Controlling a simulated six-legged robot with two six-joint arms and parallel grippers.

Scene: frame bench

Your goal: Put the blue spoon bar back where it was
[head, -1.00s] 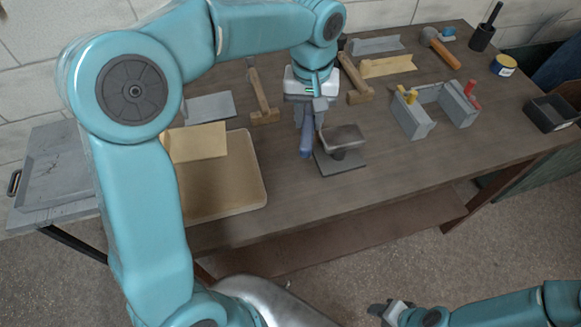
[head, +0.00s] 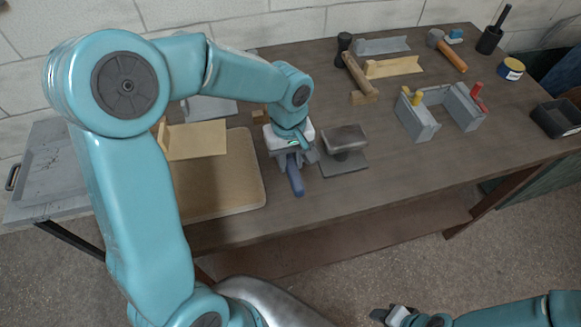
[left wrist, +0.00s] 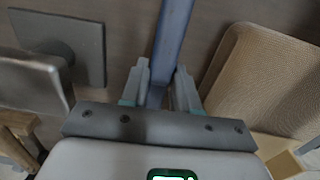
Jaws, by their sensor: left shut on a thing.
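The blue spoon bar (head: 296,182) is a slim blue bar held in my left gripper (head: 291,161). In the head view its free end points toward the bench's front edge, between the tan tray and the small anvil. In the left wrist view the bar (left wrist: 173,35) runs up from between the two fingers (left wrist: 160,88), which are shut on it. I cannot tell whether it touches the bench. The gripper hides its other end. My right gripper (head: 388,314) is at the bottom edge, off the bench; its jaw opening is unclear.
The anvil (head: 345,139) on its dark plate (head: 346,166) stands just right of the bar. The tan tray (head: 247,182) lies left, with a wooden piece (head: 197,141). A grey clamp frame (head: 420,122) and hammer (head: 452,57) are farther right. The front right bench is clear.

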